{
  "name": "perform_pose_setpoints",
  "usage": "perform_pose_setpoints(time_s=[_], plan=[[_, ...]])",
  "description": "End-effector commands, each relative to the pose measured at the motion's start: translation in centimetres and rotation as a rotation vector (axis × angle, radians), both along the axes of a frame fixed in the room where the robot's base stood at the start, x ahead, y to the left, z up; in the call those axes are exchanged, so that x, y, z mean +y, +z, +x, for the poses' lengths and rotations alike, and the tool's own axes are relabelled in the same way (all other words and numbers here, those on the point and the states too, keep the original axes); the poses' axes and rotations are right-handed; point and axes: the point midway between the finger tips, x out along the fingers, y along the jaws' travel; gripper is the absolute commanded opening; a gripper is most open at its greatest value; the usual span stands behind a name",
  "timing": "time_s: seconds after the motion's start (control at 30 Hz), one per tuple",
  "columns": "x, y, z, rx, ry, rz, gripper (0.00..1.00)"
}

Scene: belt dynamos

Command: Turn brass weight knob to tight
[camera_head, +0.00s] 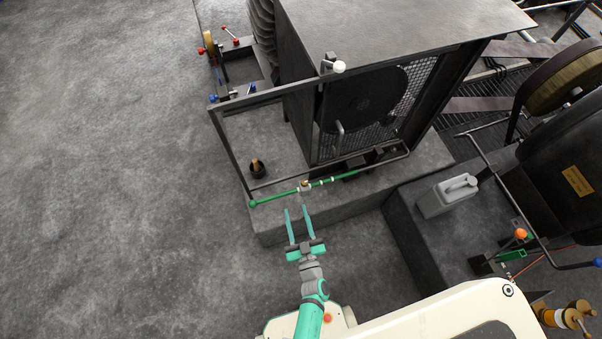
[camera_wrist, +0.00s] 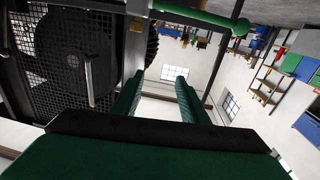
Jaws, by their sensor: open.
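A small brass knob (camera_head: 304,184) sits on a green rod (camera_head: 265,198) along the front of the dark machine. The rod ends in a green ball at its left. My gripper (camera_head: 296,209) is open and empty, its two green fingers pointing at the rod just short of the knob. In the wrist view the two fingers of my gripper (camera_wrist: 160,77) stand apart with nothing between them. The green rod (camera_wrist: 200,15) crosses the top of that view, with its ball at the right end. I cannot make out the brass knob clearly there.
A dark machine housing (camera_head: 400,25) with a mesh front and a rail frame stands behind the rod on a concrete plinth (camera_head: 330,222). A grey canister (camera_head: 447,196) stands to the right. Floor at left is clear.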

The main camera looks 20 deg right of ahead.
Motion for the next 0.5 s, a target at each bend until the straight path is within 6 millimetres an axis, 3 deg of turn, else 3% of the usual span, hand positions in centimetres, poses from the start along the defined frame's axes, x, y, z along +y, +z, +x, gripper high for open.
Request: perform_pose_setpoints(time_s=[0.03,0.2,0.5], plan=[[-1.5,-1.1,1.6,-0.003,0.006,0.004,0.40],[-4.9,-3.9,4.9,0.004,0.052,0.033,0.40],[-7.6,-5.7,7.0,0.020,0.098,0.070,0.40]])
